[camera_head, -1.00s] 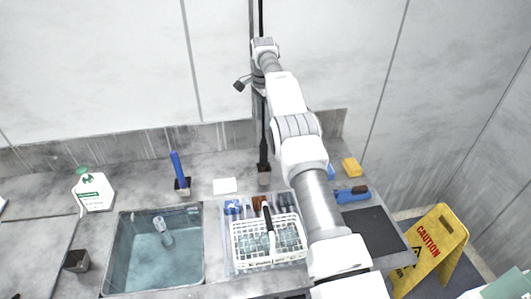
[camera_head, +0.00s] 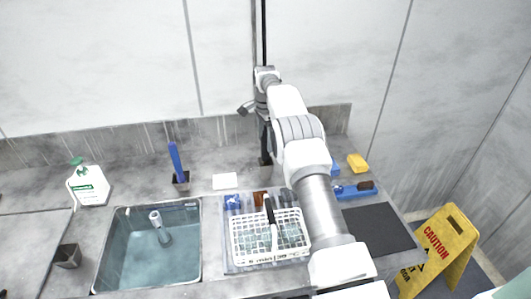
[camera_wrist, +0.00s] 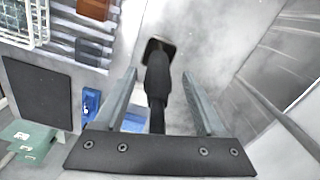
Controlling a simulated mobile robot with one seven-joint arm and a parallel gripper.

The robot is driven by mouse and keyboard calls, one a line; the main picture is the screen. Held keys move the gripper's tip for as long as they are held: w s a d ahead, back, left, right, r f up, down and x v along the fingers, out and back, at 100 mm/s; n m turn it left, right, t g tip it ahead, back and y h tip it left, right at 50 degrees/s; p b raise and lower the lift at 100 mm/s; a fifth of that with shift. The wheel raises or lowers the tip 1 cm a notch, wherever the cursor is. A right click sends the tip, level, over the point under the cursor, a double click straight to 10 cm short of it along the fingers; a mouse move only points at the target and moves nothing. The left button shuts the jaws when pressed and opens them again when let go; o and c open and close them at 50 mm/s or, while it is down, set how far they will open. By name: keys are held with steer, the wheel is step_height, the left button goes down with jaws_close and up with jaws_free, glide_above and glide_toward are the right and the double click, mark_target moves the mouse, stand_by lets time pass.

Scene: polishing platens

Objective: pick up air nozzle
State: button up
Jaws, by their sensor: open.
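The air nozzle is a slim black tool standing upright in a small dark square holder (camera_wrist: 168,46) on the counter by the back wall. In the wrist view the nozzle (camera_wrist: 157,82) stands between my two fingers, with gaps visible on both sides. In the head view only part of the black nozzle (camera_head: 265,140) shows below the end of my arm. My gripper (camera_wrist: 159,76) is open, its fingers on either side of the nozzle and not closed on it. My arm hides part of the holder in the head view.
A white wire basket (camera_head: 240,262) sits in front of the holder, with a sink (camera_head: 125,280) to its left. A blue-handled tool (camera_head: 176,160), a white block (camera_head: 225,181), a yellow sponge (camera_head: 357,163) and a dark mat (camera_head: 380,230) are nearby. The back wall is close.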

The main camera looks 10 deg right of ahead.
mark_target(265, 151)
step_height(265, 151, down, 5)
steer(key=shift+s+f+p, duration=0.1)
steer(key=shift+s+p, duration=0.05)
steer(key=shift+p, duration=0.35)
steer(key=shift+c, duration=0.3)
jaws_close()
